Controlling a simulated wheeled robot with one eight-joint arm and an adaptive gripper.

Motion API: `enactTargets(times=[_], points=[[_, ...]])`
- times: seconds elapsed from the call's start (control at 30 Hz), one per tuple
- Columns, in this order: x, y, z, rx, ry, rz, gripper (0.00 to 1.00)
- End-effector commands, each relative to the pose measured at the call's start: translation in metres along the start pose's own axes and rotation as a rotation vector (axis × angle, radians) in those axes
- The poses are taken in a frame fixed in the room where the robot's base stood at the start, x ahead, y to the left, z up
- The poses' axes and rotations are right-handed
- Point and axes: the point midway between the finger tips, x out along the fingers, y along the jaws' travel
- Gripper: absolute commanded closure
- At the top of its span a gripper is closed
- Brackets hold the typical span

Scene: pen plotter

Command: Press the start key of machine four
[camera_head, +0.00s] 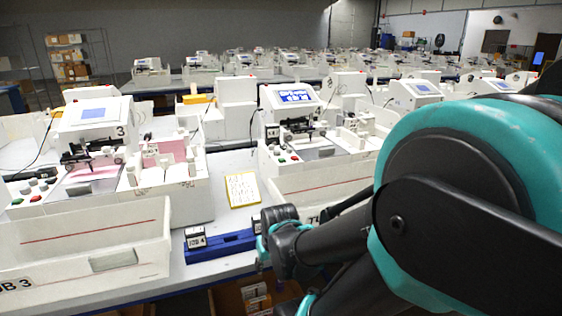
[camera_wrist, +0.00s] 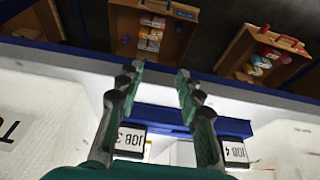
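A white machine with a lit blue screen (camera_head: 295,96) stands right of centre in the head view. My gripper (camera_wrist: 157,73) is open and empty in the wrist view, over the table's front edge.
A blue rack (camera_head: 222,247) holds blocks marked JOB 4 (camera_head: 195,239) and JOB 3 (camera_wrist: 130,140). White trays (camera_head: 80,246) front the machines. A yellow-edged sheet (camera_head: 242,190) lies between them. Wooden boxes (camera_wrist: 180,38) are below the table edge.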

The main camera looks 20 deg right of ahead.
Motion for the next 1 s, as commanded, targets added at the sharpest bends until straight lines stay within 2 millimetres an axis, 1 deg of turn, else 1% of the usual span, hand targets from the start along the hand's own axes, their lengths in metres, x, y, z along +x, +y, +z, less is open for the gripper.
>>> enactTargets(times=[0.27,0.5,0.57,1.0], points=[[0.0,0.0,0.0,0.0,0.0,0.0,0.64],[0.0,0.0,0.0,0.0,0.0,0.0,0.93],[0.0,0.0,0.0,0.0,0.0,0.0,1.0],[0.0,0.0,0.0,0.0,0.0,0.0,1.0]])
